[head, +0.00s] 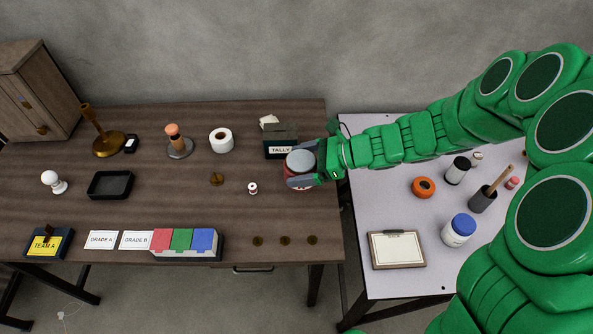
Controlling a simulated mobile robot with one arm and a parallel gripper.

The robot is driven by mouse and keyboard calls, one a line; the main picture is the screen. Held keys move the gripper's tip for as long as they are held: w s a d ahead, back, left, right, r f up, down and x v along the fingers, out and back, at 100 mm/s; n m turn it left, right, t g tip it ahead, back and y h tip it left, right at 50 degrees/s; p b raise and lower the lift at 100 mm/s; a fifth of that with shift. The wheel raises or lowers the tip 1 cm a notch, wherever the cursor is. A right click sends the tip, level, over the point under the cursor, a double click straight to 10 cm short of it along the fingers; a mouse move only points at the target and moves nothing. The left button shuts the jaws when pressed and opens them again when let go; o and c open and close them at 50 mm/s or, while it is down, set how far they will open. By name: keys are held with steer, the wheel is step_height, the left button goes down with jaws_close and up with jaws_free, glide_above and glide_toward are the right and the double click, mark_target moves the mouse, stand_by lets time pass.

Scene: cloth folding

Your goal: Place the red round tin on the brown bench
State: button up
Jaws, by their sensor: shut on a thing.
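The red round tin (298,182) has a grey lid and is at the right end of the brown bench (225,220). My gripper (303,177) reaches in from the right and is shut on the tin, with its fingers around the tin's sides. The tin appears over the bench top, just in front of the TALLY box. I cannot tell whether its base touches the bench. My green arm spans the right side of the view.
The dark TALLY box (281,140) stands close behind the tin. A small spool (252,188) and a brass disc (217,180) lie to the left. A row of coloured blocks (184,241) is near the front edge. A pale table (350,225) holds a clipboard, jars and an orange ring.

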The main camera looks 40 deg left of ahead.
steer(key=shift+w+a+f, duration=0.4)
steer(key=shift+a+f, duration=0.2)
steer(key=shift+f, duration=0.3)
steer(key=shift+w+a+f, duration=0.4)
steer(key=shift+a+f, duration=0.2)
steer(key=shift+f, duration=0.25)
steer(key=shift+w+a+f, duration=0.4)
steer(key=shift+a+f, duration=0.2)
steer(key=shift+f, duration=0.3)
steer(key=shift+a+f, duration=0.1)
steer(key=shift+f, duration=1.55)
steer(key=shift+f, duration=0.1)
steer(key=o, duration=1.2)
steer(key=shift+c, duration=0.2)
steer(key=shift+w, duration=0.1)
steer(key=v, duration=1.2)
